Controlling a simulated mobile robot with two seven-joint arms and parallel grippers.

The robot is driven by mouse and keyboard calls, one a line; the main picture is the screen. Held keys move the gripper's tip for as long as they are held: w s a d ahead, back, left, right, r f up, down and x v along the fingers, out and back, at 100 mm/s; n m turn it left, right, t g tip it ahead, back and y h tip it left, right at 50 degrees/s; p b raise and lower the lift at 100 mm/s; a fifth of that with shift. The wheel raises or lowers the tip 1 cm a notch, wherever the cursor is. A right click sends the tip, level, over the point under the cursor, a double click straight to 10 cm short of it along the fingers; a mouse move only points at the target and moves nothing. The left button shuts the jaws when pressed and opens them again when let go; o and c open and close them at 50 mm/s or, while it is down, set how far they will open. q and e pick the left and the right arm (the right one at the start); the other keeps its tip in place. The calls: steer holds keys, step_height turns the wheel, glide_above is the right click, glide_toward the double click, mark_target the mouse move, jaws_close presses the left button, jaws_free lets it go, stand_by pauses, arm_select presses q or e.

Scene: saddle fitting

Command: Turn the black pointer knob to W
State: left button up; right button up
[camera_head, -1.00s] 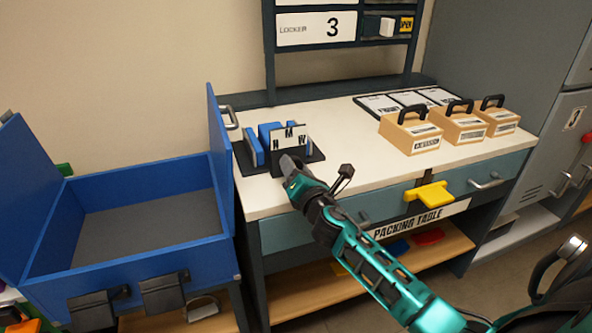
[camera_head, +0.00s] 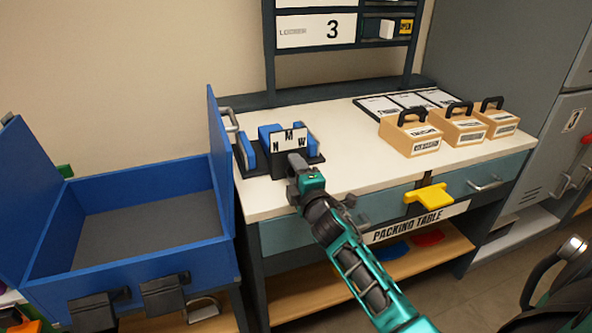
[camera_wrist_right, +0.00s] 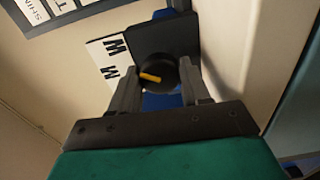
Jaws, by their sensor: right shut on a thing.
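The black pointer knob (camera_wrist_right: 170,73) shows in the right wrist view, on a dark block, with a yellow pointer mark. The mark points left toward the white letter plate (camera_wrist_right: 103,60), nearer the lower of the two letters visible there. In the head view the plate (camera_head: 288,140) reads N, M and W, with W at the right. My right gripper (camera_wrist_right: 162,88) is shut on the knob, one finger on each side. In the head view my right gripper (camera_head: 296,162) reaches the front of the dark block and hides the knob. My left gripper is not in view.
Blue pieces (camera_head: 249,152) stand beside the block on the white packing table (camera_head: 345,165). Several wooden boxes with black handles (camera_head: 410,134) stand at the right. An open blue chest (camera_head: 130,262) is at the left. A yellow handle (camera_head: 428,195) juts from the table front.

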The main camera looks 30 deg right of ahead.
steer(key=m, duration=0.3)
steer(key=shift+p, duration=0.4)
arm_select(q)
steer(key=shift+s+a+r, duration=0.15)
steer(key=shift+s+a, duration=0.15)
arm_select(e)
steer(key=shift+m, duration=1)
arm_select(q)
steer(key=shift+p, duration=0.3)
arm_select(e)
steer(key=shift+m, duration=0.3)
steer(key=o, duration=1.1)
steer(key=shift+c, duration=0.2)
steer(key=shift+s, duration=0.1)
arm_select(q)
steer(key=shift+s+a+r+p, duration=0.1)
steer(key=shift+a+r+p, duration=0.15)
steer(key=shift+p, duration=0.3)
arm_select(e)
steer(key=v, duration=1.2)
steer(key=shift+s+a, duration=0.2)
steer(key=shift+s, duration=0.15)
